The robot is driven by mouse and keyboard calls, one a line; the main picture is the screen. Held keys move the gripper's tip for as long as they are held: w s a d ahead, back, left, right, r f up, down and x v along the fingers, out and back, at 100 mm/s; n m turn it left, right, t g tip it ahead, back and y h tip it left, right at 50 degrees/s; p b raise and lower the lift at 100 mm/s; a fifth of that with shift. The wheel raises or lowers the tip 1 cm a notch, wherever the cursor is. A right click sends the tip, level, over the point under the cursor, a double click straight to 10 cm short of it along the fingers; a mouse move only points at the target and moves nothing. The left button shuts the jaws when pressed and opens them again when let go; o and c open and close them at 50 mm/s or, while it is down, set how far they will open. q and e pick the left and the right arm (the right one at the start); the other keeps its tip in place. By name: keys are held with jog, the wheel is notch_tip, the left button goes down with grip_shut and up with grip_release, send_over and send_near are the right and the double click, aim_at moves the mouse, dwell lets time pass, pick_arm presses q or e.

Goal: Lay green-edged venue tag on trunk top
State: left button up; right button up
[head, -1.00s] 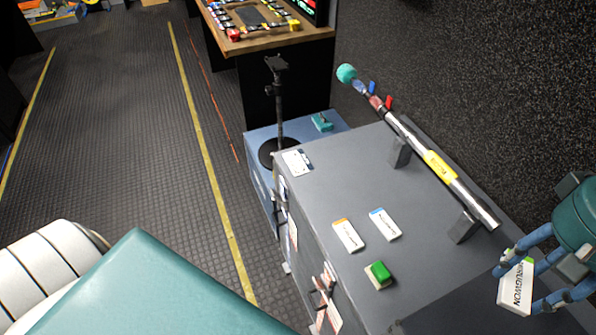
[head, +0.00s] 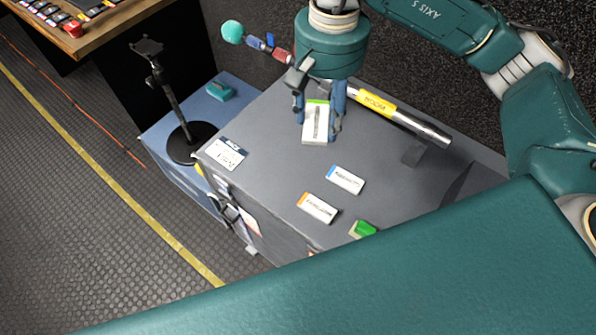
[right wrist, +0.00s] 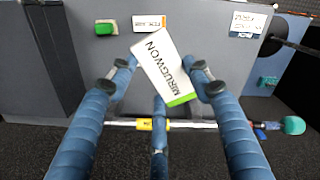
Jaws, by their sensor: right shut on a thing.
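The green-edged venue tag (head: 315,126) is white with dark lettering and a green strip at one end. My right gripper (head: 319,112) is shut on it, with its fingers on either side, over the far part of the grey trunk top (head: 270,170). In the right wrist view the tag (right wrist: 160,62) sits tilted between the fingertips, its lettering facing the camera. I cannot tell how far above the trunk top it is. A blue-edged tag (head: 346,180) and an orange-edged tag (head: 317,208) lie on the trunk top. My left gripper is not in view.
A green block (head: 363,229) and a printed card (head: 226,153) lie on the trunk top. A silver pole with a yellow label (head: 376,104) runs along its far side. A black stand (head: 188,142) is on the blue case at left. Bare top remains between card and tags.

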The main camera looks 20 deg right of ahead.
jog(key=m, duration=0.1)
jog(key=w+m, duration=0.1)
jog(key=m, duration=0.1)
jog(key=w+a+f+m, duration=0.1)
jog(key=m, duration=0.1)
jog(key=shift+a+b, duration=0.1)
jog(key=shift+b, duration=0.2)
jog(key=w+a+f+m, duration=0.1)
jog(key=w+m, duration=0.1)
jog(key=m, duration=0.5)
jog(key=m+b, duration=0.5)
jog(key=m, duration=3)
send_over(274, 170)
notch_tip(274, 170, down, 7)
notch_tip(274, 170, down, 20)
jog(key=shift+s+r+p, duration=0.1)
jog(key=shift+r+p, duration=0.15)
jog(key=shift+p, duration=0.55)
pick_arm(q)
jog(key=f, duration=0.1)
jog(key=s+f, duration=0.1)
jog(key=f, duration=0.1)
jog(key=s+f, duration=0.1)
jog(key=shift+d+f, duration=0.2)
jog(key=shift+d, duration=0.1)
pick_arm(e)
jog(key=shift+f, duration=0.15)
